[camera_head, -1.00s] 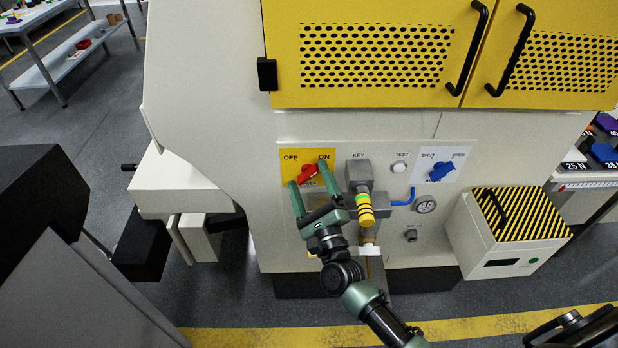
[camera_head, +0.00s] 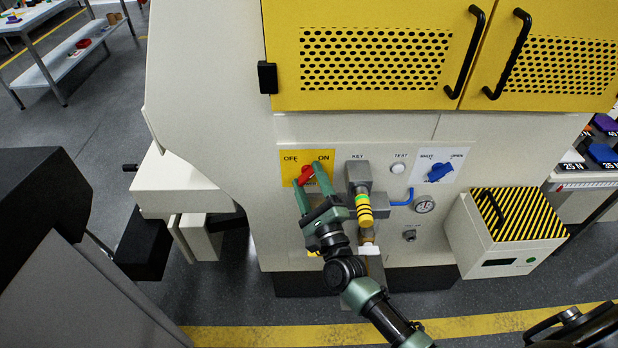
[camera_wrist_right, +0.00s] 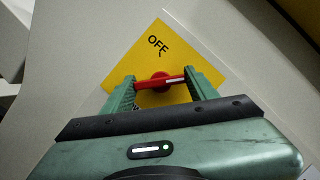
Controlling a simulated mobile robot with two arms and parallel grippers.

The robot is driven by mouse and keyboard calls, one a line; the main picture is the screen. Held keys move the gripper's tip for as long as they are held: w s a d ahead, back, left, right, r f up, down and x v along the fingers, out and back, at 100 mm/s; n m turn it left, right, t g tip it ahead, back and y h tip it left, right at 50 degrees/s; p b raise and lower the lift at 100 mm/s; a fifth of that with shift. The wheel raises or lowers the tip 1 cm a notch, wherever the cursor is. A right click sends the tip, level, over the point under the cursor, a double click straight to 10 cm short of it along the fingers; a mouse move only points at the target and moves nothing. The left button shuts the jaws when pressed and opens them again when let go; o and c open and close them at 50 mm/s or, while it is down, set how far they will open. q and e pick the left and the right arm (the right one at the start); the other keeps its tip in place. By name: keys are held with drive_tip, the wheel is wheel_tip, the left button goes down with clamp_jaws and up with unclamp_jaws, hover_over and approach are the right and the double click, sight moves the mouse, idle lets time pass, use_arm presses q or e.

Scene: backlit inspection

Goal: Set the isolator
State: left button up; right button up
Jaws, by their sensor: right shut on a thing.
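The isolator is a red rotary handle (camera_head: 306,174) on a yellow plate (camera_head: 288,168) marked OFF at the left and ON at the right. In the right wrist view the red handle (camera_wrist_right: 158,83) spans between the two green fingers, with a pale line near one end. My right gripper (camera_head: 309,182) is shut on the handle, one finger at each end. In the head view the fingers partly cover the handle and the lower part of the plate. The handle's exact pointing is hard to read there. My left gripper is not in view.
A striped-lid box (camera_head: 510,235) juts out at the right. Yellow doors with black handles are above.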

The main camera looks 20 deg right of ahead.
drive_tip(key=n+g+p, duration=0.1)
drive_tip(key=n+p, duration=0.3)
drive_tip(key=p, duration=0.1)
drive_tip(key=n+g+p, duration=0.2)
drive_tip(key=n+p, duration=0.3)
drive_tip(key=p, duration=0.1)
drive_tip(key=r+n+g+p, duration=0.1)
drive_tip(key=n+g+p, duration=0.1)
drive_tip(key=n+p, duration=0.2)
drive_tip(key=shift+p, duration=1)
drive_tip(key=shift+f+n+g+h+p, duration=0.25)
drive_tip(key=shift+n+g+h+p, duration=0.2)
drive_tip(key=shift+n+p, duration=0.9)
drive_tip(key=o, duration=1.4)
drive_tip(key=shift+c, duration=0.2)
drive_tip(key=v, duration=0.8)
drive_tip(key=shift+b, duration=0.3)
